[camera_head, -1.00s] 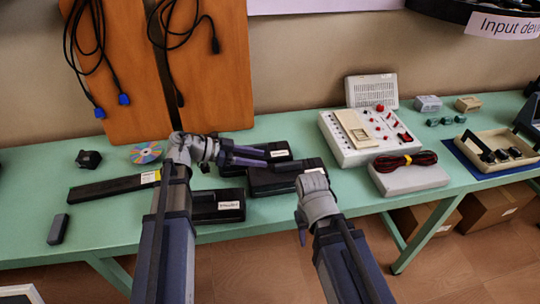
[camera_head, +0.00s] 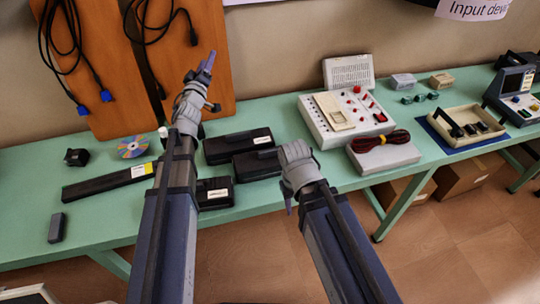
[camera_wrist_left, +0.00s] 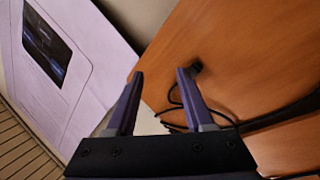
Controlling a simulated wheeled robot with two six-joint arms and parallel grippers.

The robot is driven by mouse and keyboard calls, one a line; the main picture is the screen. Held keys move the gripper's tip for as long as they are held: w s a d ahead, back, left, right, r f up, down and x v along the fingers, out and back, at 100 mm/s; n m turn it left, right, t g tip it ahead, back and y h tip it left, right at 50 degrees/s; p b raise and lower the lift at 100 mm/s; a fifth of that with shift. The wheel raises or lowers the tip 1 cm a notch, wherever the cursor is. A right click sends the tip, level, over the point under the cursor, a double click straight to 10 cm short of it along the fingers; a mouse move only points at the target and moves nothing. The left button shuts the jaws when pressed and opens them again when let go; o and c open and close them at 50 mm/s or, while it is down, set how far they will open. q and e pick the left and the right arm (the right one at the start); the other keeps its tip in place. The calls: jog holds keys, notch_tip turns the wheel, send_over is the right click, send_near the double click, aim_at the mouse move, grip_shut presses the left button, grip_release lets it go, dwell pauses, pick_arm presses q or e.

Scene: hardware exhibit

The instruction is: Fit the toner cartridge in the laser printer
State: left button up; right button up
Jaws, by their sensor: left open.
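A long black bar with a yellow and white label (camera_head: 105,183) lies on the green table at the left. Three black boxes with white labels lie near the middle: a back one (camera_head: 236,146), a middle one (camera_head: 258,165) and a front one (camera_head: 215,193). I cannot tell which of these is the toner cartridge. No laser printer is recognisable. My left gripper (camera_head: 208,62) is raised before the orange panels, open and empty; its parted fingers show in the left wrist view (camera_wrist_left: 157,90). My right arm ends beside the middle box; its fingers are not clear.
Orange panels with hanging black cables (camera_head: 165,50) stand behind the table (camera_head: 95,220). A disc (camera_head: 133,147) and a small grey block (camera_head: 57,228) lie at the left. A white control box (camera_head: 345,122), a grey box with a cable coil (camera_head: 383,157) and a tray (camera_head: 468,140) stand at the right.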

pick_arm(q)
notch_tip(320, 180, down, 3)
jog(key=a+n+g+y+p, duration=0.25)
jog(key=n+g+y, duration=0.2)
jog(key=n, duration=0.25)
jog(key=n+g+h+p, duration=0.5)
jog(key=n+g+h, duration=0.25)
jog(key=g, duration=0.65)
send_near(270, 150)
pick_arm(e)
notch_tip(270, 150, up, 9)
pick_arm(q)
jog(key=f+b, duration=0.1)
jog(key=d+f+m+b, duration=0.1)
jog(key=f, duration=0.1)
jog(key=shift+s+d, duration=0.2)
jog(key=shift+s, duration=0.05)
jog(key=b+x, duration=0.1)
jog(key=x, duration=0.1)
jog(key=b+x, duration=0.1)
jog(key=b, duration=0.1)
jog(key=w+b+x, duration=0.1)
jog(key=b+x, duration=0.1)
jog(key=shift+d+f, duration=0.1)
jog(key=shift+f, duration=0.2)
jog(key=shift+r, duration=0.1)
pick_arm(e)
notch_tip(270, 150, down, 8)
jog(key=shift+r, duration=0.2)
